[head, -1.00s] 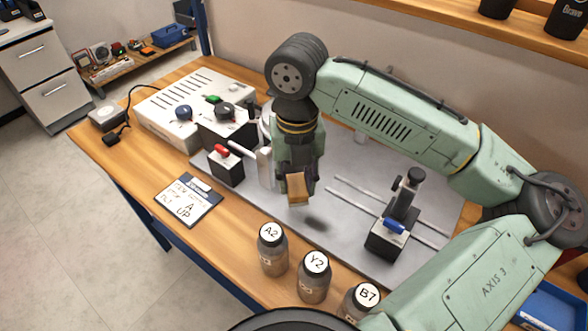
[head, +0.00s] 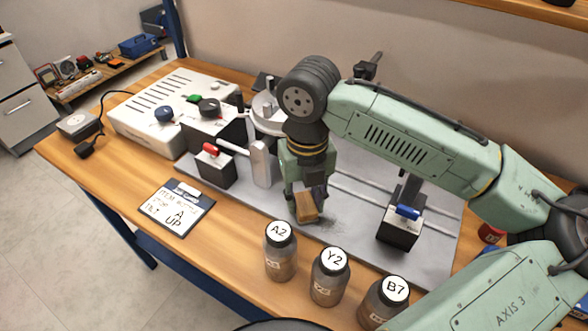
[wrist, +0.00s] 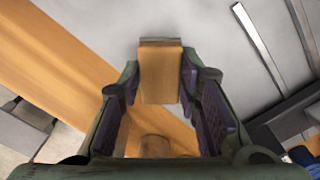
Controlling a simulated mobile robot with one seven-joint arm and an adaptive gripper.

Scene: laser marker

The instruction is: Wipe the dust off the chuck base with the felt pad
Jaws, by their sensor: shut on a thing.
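My gripper (head: 305,196) is shut on a wooden-backed felt pad (head: 306,208), and points down over the front of the grey base plate (head: 440,243). In the wrist view the pad (wrist: 160,75) sits between both fingers, with a grey strip at its far end. The chuck (head: 268,110) stands behind and left of my gripper, partly hidden by my arm.
Bottles A2 (head: 280,255), Y2 (head: 329,278) and B7 (head: 385,305) stand along the front. A box with a red switch (head: 214,165) is to the left. A post with a blue-handled block (head: 400,228) stands to the right. A label card (head: 176,208) lies front left.

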